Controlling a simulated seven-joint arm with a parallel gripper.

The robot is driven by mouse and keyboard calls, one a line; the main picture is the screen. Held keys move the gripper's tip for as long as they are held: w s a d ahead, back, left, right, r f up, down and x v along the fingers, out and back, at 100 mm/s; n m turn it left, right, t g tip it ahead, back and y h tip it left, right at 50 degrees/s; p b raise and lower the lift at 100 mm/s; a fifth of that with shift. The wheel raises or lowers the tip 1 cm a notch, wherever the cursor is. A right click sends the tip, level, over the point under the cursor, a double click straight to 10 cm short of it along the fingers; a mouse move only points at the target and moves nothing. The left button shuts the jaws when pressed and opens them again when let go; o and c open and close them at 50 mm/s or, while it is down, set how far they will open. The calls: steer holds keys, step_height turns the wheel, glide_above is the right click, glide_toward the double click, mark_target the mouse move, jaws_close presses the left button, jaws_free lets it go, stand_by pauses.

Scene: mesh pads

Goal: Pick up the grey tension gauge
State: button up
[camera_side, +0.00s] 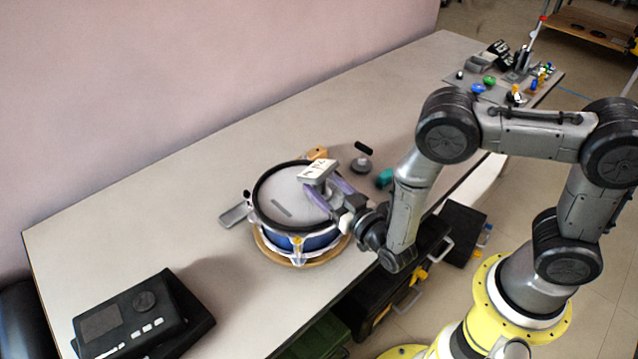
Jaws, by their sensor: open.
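A small grey block with a pale, dark-marked face (317,170) is at the far right of the drum's rim; I take it to be the tension gauge. The blue-sided drum (290,243) has a pale head and stands on a round wooden base. My gripper (325,190) reaches in from the right over the drum's right side. Its purple-grey fingers are open, with their tips close to the block's near side. I cannot tell whether they touch it, or whether the block rests on the drum or is raised. The gripper hides part of the drum's right rim.
A grey round piece (362,164), a black capsule-shaped piece (363,148) and a teal block (384,178) are right of the drum. A grey flat piece (235,214) is at its left. A black device (130,318) occupies the near left. The table's far left is clear.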

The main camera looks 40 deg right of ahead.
steer(key=shift+w, duration=0.9)
jaws_close()
stand_by(0.7)
